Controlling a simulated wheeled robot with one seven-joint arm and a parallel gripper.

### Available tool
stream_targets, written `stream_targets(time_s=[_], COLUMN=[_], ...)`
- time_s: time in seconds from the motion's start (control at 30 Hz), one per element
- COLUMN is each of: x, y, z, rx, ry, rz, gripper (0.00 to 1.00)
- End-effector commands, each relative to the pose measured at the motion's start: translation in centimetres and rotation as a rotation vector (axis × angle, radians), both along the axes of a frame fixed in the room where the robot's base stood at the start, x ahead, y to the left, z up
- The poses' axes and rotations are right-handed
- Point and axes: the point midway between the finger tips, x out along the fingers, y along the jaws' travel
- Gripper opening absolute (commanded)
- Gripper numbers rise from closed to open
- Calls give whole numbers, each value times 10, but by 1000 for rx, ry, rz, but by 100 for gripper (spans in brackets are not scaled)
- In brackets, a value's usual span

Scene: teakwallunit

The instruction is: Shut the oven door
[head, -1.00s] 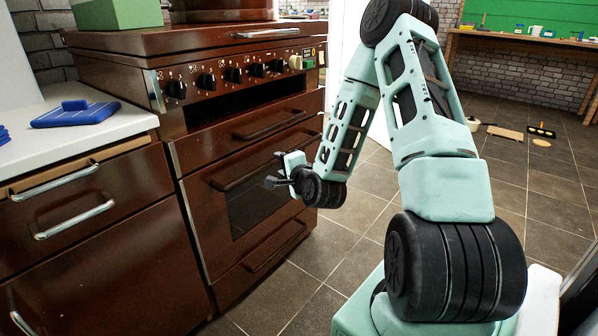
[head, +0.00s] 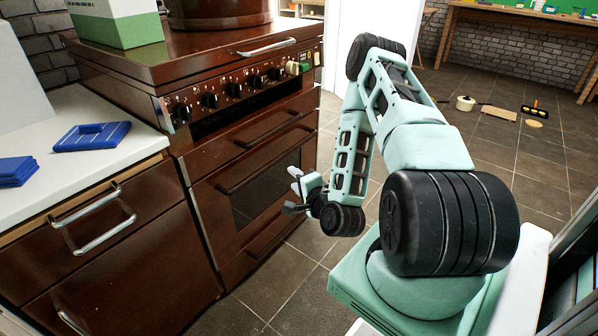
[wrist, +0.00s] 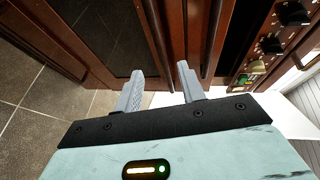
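The brown oven door (head: 226,190), with a dark window and a bar handle (head: 264,160), is on the stove front in the head view. It looks upright and flush or nearly flush; I cannot tell if a small gap remains. My gripper (head: 294,190) is in front of the door's right part, apparently clear of it. In the wrist view my gripper (wrist: 160,82) has its two grey fingers spread with nothing visible between them. The dark oven window (wrist: 100,38) and brown door frame lie beyond the fingers.
A row of stove knobs (head: 242,87) and a drawer (head: 232,143) sit above the door. A brown cabinet (head: 100,250) with a white counter (head: 100,110) adjoins at left.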

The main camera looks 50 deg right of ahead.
Motion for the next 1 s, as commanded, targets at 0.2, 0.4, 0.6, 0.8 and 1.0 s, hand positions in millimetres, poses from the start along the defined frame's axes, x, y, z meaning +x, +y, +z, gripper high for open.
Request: stream_targets(time_s=[0.2,0.4,0.6,0.8,1.0], x=[-11,-13,-13,-13,-13], y=[4,4,4,4,4], z=[4,2,2,3,3], rx=[0,0,0,0,0], ry=[1,0,0,0,0], rz=[0,0,0,0,0], gripper=[40,40,40,40,40])
